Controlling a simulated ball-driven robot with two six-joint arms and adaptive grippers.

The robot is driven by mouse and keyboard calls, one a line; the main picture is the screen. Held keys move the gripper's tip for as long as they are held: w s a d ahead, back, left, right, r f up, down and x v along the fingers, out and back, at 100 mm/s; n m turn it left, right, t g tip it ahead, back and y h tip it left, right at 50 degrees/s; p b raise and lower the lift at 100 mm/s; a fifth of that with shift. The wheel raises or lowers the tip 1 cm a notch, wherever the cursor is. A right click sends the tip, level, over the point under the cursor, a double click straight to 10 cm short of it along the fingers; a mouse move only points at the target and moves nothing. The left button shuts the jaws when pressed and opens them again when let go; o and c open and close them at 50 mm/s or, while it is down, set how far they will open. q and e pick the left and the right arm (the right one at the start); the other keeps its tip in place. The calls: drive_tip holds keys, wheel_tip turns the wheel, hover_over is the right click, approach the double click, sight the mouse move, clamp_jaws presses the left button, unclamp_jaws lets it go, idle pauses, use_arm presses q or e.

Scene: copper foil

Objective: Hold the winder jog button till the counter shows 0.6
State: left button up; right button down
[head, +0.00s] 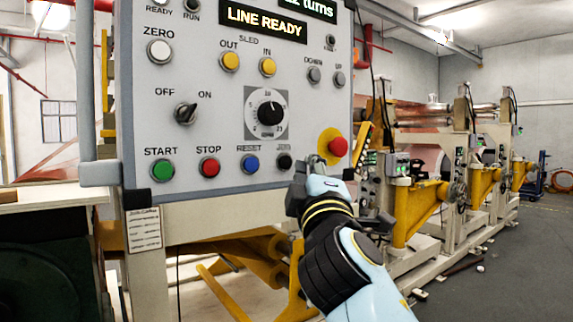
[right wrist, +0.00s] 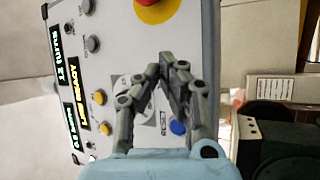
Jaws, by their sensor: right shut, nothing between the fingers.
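The grey control panel (head: 215,130) fills the upper left of the head view. The black button with a small, hard-to-read label, likely the jog button (head: 284,161), sits at the right end of its bottom row. My right gripper (head: 312,164) is shut and empty, close to the right of the black button. Whether it touches the panel cannot be told. In the right wrist view, the shut fingers (right wrist: 168,65) cover part of the panel face, and the black button is not visible. My left gripper is not in view.
The blue RESET button (head: 250,163) is left of the black button. A red emergency stop on yellow (head: 338,146) is just above right of my gripper. A display (head: 263,21) reads LINE READY. Yellow-armed machines (head: 425,205) stand at right; open floor lies beyond.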

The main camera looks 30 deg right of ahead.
drive_tip(key=shift+w, duration=0.7)
idle(1.0)
drive_tip(key=shift+w+a, duration=0.1)
drive_tip(key=shift+w, duration=0.3)
drive_tip(key=shift+w+b, duration=0.4)
drive_tip(key=shift+w, duration=0.05)
idle(1.5)
drive_tip(key=shift+s, duration=0.85)
drive_tip(key=shift+s+d, duration=0.15)
drive_tip(key=shift+s, duration=1.15)
drive_tip(key=shift+s+d, duration=0.1)
drive_tip(key=shift+s, duration=1.15)
